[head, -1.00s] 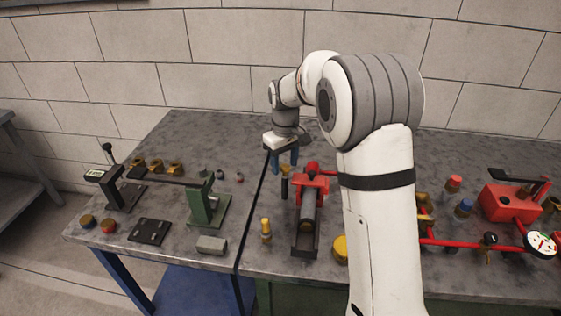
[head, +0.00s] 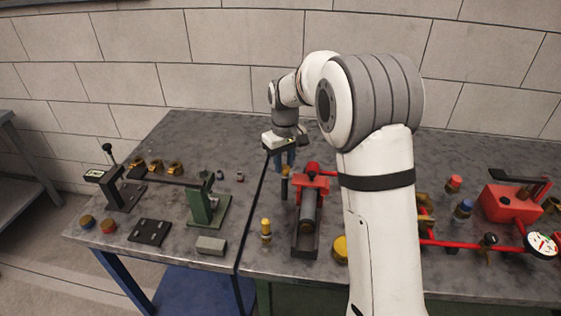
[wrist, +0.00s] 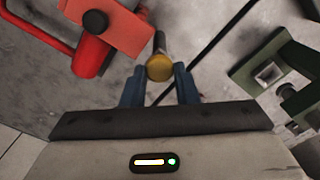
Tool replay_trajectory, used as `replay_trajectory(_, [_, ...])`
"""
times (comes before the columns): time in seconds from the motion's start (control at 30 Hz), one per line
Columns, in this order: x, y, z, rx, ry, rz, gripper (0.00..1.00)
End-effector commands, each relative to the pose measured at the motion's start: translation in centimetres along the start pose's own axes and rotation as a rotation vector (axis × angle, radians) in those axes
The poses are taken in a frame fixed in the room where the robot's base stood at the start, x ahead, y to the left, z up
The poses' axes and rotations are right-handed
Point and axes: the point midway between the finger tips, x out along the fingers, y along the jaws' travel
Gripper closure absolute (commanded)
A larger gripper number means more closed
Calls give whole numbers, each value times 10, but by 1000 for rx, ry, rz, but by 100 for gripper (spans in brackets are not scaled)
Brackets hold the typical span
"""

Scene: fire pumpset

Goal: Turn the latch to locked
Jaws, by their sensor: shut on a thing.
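My gripper (head: 284,165) points down over the back of the bench, just left of the red vise-like fixture. In the wrist view, its blue fingers (wrist: 159,88) are closed on a small piece with a round brass head (wrist: 159,68) and a dark bar running away from it. In the head view this piece (head: 284,187) stands upright below the fingers, its upper part hidden by them. No marking shows whether it is the latch or which way counts as locked.
The red fixture (head: 313,180) stands close on the right; the green stand (head: 204,205) is on the left. A yellow-brass fitting (head: 266,230) stands in front. A dark seam (head: 256,205) crosses the bench. Red pipework with a gauge (head: 541,245) is at right.

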Motion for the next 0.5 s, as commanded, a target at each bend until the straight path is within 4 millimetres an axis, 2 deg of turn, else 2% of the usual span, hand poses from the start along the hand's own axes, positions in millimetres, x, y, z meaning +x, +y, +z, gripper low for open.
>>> replay_trajectory(0.5, [1,2,3,420,-7,2,96])
